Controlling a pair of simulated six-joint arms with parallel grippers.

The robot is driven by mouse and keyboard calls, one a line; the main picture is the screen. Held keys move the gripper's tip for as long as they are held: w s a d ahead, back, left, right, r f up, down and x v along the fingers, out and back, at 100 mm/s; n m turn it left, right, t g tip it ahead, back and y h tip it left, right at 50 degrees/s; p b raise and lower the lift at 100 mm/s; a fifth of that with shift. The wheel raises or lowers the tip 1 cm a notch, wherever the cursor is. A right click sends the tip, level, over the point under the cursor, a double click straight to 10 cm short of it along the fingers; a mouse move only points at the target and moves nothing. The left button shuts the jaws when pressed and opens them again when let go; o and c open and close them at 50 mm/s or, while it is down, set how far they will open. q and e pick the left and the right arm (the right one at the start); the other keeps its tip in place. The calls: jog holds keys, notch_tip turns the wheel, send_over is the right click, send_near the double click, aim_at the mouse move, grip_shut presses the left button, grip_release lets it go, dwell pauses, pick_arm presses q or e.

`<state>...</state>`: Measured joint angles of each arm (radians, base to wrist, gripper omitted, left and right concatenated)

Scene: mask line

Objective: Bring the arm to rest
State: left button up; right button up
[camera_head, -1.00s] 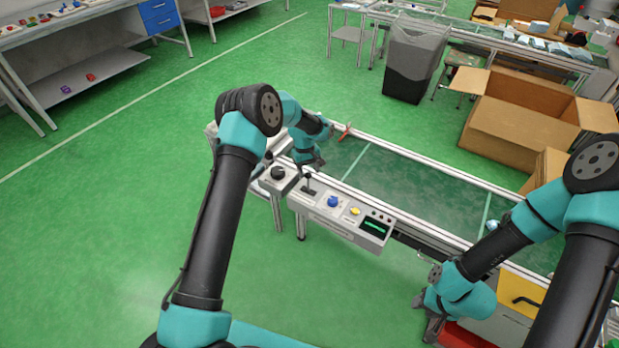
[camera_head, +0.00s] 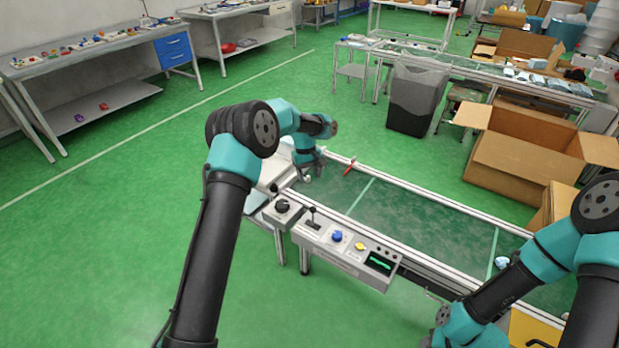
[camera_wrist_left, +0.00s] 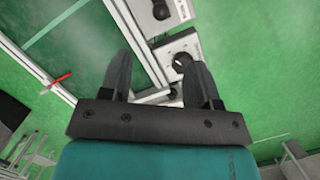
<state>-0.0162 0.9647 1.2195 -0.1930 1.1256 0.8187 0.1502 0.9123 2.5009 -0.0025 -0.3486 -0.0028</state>
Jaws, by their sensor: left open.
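My left gripper (camera_head: 306,172) hangs over the left end of the conveyor line, behind the control boxes. In the left wrist view its two fingers (camera_wrist_left: 160,85) are spread apart with nothing held between them. The black knob on its small box (camera_head: 283,206) stands in front of it, and it also shows beyond the fingers in the left wrist view (camera_wrist_left: 182,62). My right arm (camera_head: 500,295) comes in at the lower right; its gripper is outside the picture.
A red item (camera_head: 349,165) lies by the belt's far rail. The green belt (camera_head: 420,217) runs right. A grey bin (camera_head: 416,95) and an open carton (camera_head: 524,150) stand behind.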

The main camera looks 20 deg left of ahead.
pick_arm(q)
jog(key=s+d+f+m+t+h, duration=0.1)
jog(key=s+d+f+m+h, duration=0.2)
jog(key=s+f, duration=1.35)
jog(key=s+f+m+t+y, duration=0.1)
jog(key=s+m, duration=0.2)
jog(key=s, duration=1.8)
jog(key=shift+s+f+t, duration=0.3)
jog(key=shift+s+f, duration=0.05)
jog(key=shift+f, duration=0.05)
jog(key=shift+d, duration=0.1)
